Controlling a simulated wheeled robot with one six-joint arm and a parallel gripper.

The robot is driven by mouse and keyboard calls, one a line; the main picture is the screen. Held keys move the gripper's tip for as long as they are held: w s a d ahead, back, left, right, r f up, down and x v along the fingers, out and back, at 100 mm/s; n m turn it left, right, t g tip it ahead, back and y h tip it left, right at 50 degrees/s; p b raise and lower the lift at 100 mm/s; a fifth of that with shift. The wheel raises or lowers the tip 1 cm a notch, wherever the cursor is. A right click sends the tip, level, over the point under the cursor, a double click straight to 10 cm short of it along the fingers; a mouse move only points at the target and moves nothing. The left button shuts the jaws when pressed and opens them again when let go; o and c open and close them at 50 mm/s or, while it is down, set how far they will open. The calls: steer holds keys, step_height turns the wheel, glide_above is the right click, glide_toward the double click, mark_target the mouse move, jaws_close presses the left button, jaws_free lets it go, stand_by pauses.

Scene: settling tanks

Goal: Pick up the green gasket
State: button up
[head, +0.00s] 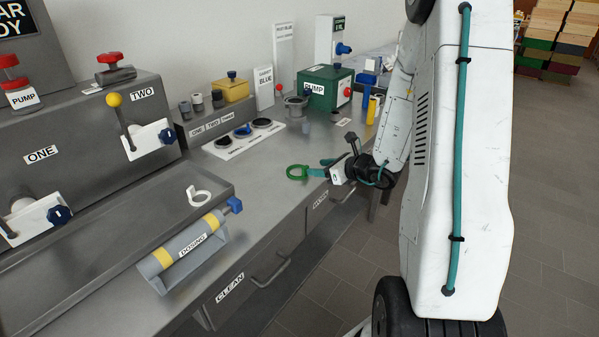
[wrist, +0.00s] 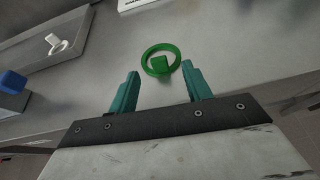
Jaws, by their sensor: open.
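The green gasket (head: 297,172) is a ring that lies on the grey metal counter near its front edge. In the wrist view the green gasket (wrist: 148,53) lies just beyond my fingertips, with a small green block-like tab at its near inner side. My gripper (head: 323,168) is at the counter's front edge, just right of the ring. In the wrist view my gripper (wrist: 161,75) has its teal fingers spread apart, with nothing between them. The ring appears slightly ahead of the fingers and apart from them.
A white ring (head: 200,196) lies in the grey tray at left. The dosing cylinder (head: 190,248) lies near the front edge. A white holder (head: 232,148) with dark round spots, a grey pot (head: 296,106) and a green pump box (head: 325,88) stand behind. Counter around the gasket is clear.

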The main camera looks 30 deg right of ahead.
mark_target(306, 167)
steer(key=x, duration=0.7)
steer(key=shift+a+r, duration=0.1)
steer(key=shift+a, duration=0.1)
steer(key=c, duration=1.1)
